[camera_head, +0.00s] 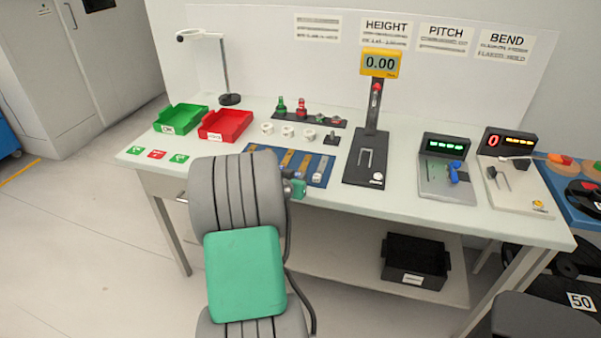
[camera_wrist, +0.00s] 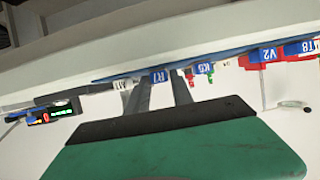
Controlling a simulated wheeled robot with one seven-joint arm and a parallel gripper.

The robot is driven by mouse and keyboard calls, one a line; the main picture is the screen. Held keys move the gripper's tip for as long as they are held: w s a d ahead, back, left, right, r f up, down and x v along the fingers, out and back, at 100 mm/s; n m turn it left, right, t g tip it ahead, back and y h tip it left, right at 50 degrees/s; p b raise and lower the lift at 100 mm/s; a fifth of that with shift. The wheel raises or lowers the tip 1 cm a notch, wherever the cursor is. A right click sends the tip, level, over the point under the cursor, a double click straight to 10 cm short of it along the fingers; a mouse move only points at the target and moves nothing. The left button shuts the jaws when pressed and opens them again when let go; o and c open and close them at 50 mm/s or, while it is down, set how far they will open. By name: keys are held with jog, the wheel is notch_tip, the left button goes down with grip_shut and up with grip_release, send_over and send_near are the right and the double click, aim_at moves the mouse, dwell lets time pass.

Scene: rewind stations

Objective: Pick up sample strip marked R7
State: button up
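The strip tag marked R7 (camera_wrist: 159,76) is a blue label at the edge of the blue mat. In the wrist view it shows between and beyond the two dark fingers of my gripper (camera_wrist: 154,82). The fingers are apart, and I see no contact with the tag. More tags stand to its right: K5 (camera_wrist: 203,68), V2 (camera_wrist: 262,55) and T8 (camera_wrist: 301,47). In the head view several strips lie on the blue mat (camera_head: 323,179); I cannot read their marks there.
A green tray (camera_head: 181,118) and a red tray (camera_head: 226,125) stand at left. The height gauge (camera_head: 367,165) is close at right, with the pitch device (camera_head: 446,170) and bend device (camera_head: 513,172) beyond.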

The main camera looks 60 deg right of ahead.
grip_shut()
dwell(0.3)
